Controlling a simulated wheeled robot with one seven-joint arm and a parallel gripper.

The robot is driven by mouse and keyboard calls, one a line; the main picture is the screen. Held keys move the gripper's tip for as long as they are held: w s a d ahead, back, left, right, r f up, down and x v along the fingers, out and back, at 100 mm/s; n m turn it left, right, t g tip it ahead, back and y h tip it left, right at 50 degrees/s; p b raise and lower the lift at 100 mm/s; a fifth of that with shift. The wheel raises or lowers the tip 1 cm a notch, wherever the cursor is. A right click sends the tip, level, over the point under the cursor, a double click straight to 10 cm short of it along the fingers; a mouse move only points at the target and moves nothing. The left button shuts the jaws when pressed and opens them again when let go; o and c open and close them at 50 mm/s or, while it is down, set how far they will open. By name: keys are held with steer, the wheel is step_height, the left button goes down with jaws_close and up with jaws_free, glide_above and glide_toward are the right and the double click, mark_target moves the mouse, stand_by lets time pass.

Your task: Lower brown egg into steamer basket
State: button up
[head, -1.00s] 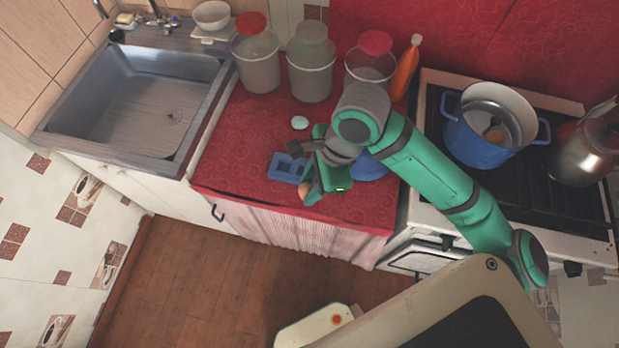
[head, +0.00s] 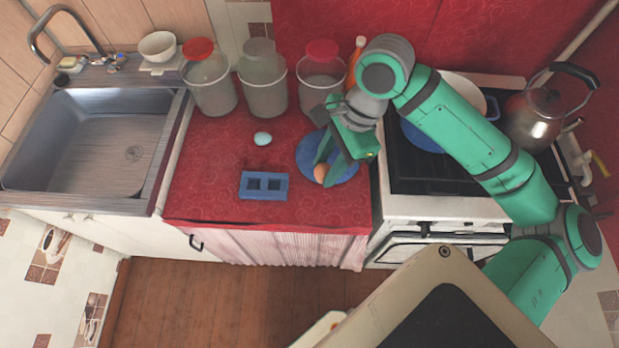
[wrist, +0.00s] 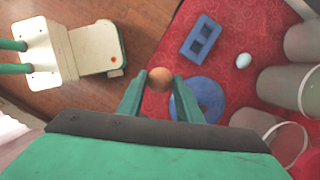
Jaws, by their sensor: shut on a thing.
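My gripper (head: 328,164) is shut on the brown egg (head: 320,173), holding it at the fingertips above the front of the red counter, near a round blue lid or plate (head: 344,174). In the wrist view the egg (wrist: 159,78) sits between the two fingers of my gripper (wrist: 160,86). The blue pot (head: 425,138) stands on the stove at the right, largely hidden behind my arm; its pale inside (head: 466,88) shows only partly. The steamer basket cannot be made out now. The gripper is well left of the pot.
A blue two-hole holder (head: 264,196) and a pale blue egg (head: 262,139) lie on the counter (head: 215,160). Several lidded jars, one of them a grey-lidded jar (head: 262,85), and an orange bottle (head: 355,60) line the back. A kettle (head: 540,115) stands right of the pot.

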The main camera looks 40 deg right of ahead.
steer(key=s+d+r, duration=0.1)
steer(key=d+r, duration=0.2)
steer(key=d, duration=1.5)
steer(key=s+d+r, duration=0.1)
steer(key=d+r, duration=0.2)
steer(key=d, duration=1.6)
steer(key=shift+s+r, duration=0.15)
steer(key=shift+r, duration=0.1)
steer(key=shift+d, duration=0.1)
steer(key=shift+a, duration=0.35)
steer(key=shift+f, duration=0.15)
step_height(320, 180, down, 6)
stand_by(0.4)
steer(key=shift+f, duration=1.55)
stand_by(1.2)
